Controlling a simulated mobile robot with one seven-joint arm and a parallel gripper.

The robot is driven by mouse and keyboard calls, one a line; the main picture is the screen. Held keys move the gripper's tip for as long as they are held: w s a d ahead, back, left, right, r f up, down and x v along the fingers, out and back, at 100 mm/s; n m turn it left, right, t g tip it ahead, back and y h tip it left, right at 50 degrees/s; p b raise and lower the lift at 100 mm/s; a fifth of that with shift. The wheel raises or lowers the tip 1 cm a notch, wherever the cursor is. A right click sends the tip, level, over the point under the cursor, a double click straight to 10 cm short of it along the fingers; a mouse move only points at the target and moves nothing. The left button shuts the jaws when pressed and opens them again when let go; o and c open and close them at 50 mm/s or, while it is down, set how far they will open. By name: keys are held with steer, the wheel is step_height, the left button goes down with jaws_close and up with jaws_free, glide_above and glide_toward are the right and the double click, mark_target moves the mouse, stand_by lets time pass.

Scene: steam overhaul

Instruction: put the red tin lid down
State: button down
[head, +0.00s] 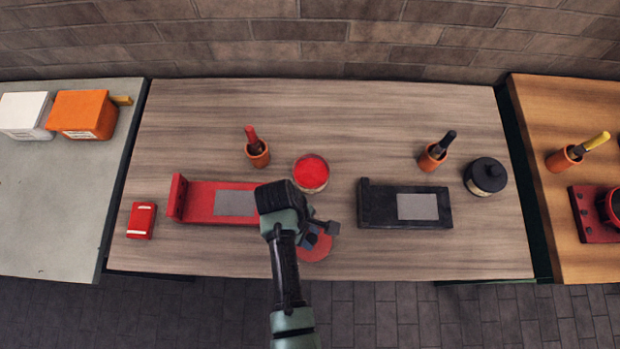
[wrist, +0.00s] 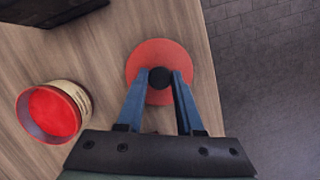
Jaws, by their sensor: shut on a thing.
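The red tin lid (wrist: 145,60) is a flat red disc with a dark round knob (wrist: 159,77). My gripper (wrist: 158,80) is shut on that knob, one blue finger on each side. In the head view the lid (head: 316,250) shows near the front edge of the wooden table, partly behind my gripper (head: 318,236). I cannot tell whether the lid touches the table. The open red tin (head: 310,174) stands behind it, with bright red inside; in the wrist view the tin (wrist: 84,98) is at the left, apart from the lid.
A red stand (head: 190,200) with a grey plate is left of the lid. A black stand (head: 378,206) is to its right, with a closed black tin (head: 486,177) beyond. Two brush pots (head: 257,154) (head: 432,158) stand behind. A small red box (head: 141,221) lies far left. The front right table (head: 440,262) is clear.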

steer(key=shift+f, duration=0.65)
steer(key=shift+f, duration=0.2)
steer(key=c, duration=0.5)
jaws_free()
steer(key=shift+c, duration=0.2)
steer(key=shift+r, duration=0.15)
